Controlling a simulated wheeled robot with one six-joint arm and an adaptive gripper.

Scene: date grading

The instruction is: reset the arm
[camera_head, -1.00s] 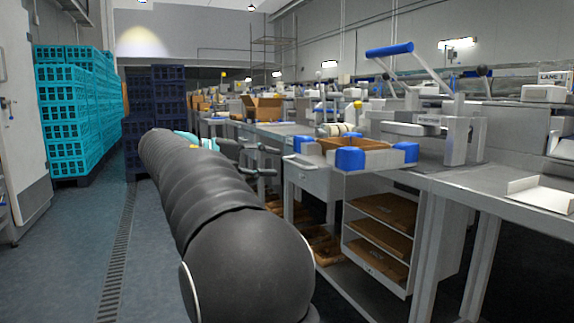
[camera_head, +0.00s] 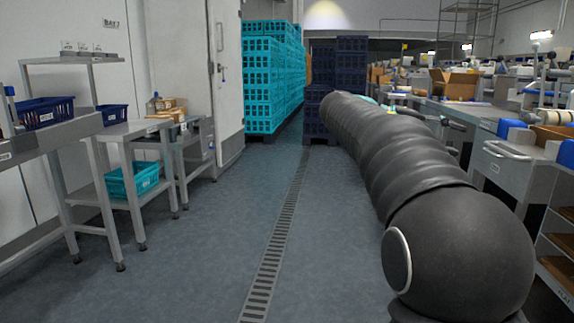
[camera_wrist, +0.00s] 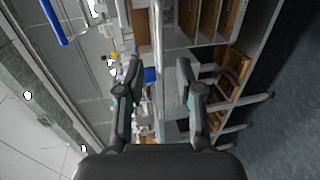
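My arm, dark and ribbed, stretches away from the lower right to the middle of the head view. My gripper (camera_wrist: 159,70) shows in the wrist view with its two dark fingers spread well apart and nothing between them.
A workbench with a drawer (camera_head: 506,163) runs along the right, close to my arm. Teal crates (camera_head: 262,85) and dark blue crates (camera_head: 337,70) are stacked at the back. Steel tables (camera_head: 130,128) with blue bins (camera_head: 45,113) stand left. The floor (camera_head: 215,240) between is clear.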

